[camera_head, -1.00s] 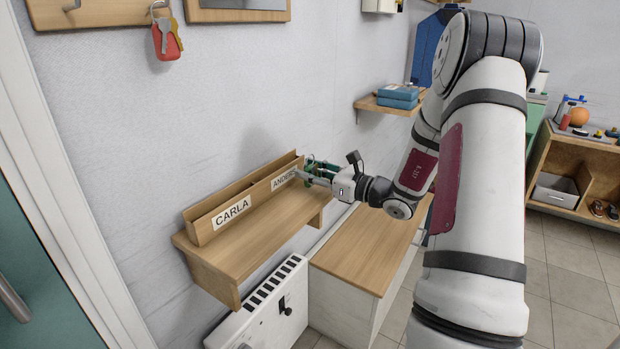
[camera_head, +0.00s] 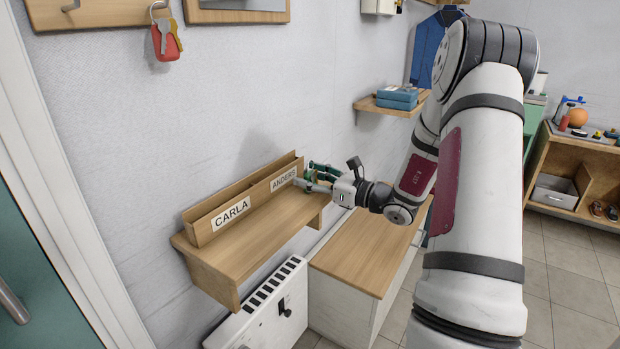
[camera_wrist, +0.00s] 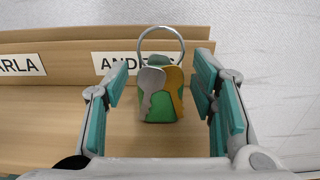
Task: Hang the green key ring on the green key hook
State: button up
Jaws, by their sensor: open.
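The green key ring shows in the wrist view: a green fob (camera_wrist: 158,113) with a grey key, a brass key and a metal ring at the top. It appears upright in front of the wooden rack's ANDERS label; whether it touches the rack is unclear. My gripper (camera_head: 314,178) is open at the right end of the shelf, its green-padded fingers on either side of the fob, with gaps on both sides. In the head view the fingers mostly hide the key ring. A wooden key board (camera_head: 105,14) is at the top left; I cannot make out a green hook.
The narrow rack (camera_head: 203,215) with CARLA and ANDERS labels stands on the wall shelf (camera_head: 262,232). A red key ring (camera_head: 166,42) hangs from the key board. A white heater (camera_head: 262,315) and wooden-topped cabinet (camera_head: 365,252) are below. The wall between shelf and board is clear.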

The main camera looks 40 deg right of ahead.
jog(key=v, duration=1.2)
jog(key=s+a+r+n+g+y, duration=0.25)
jog(key=a+n+g, duration=0.2)
jog(key=a, duration=0.45)
jog(key=s+a+r+n+g+y, duration=0.1)
jog(key=s+a+r+n+g, duration=0.2)
jog(key=a+n, duration=0.5)
jog(key=s+a+r+n+g+y, duration=0.2)
jog(key=a+n+g, duration=0.3)
jog(key=a, duration=0.6)
jog(key=s+a+n+g+h, duration=0.4)
jog(key=s+a+n, duration=0.15)
jog(key=s, duration=0.35)
jog(key=s+d+n+t+h, duration=0.1)
jog(key=s+d+n+h, duration=0.3)
jog(key=s+n+h, duration=0.3)
jog(key=shift+s+d+n+h+p, duration=0.4)
jog(key=shift+s+n, duration=0.6)
jog(key=shift+s, duration=0.55)
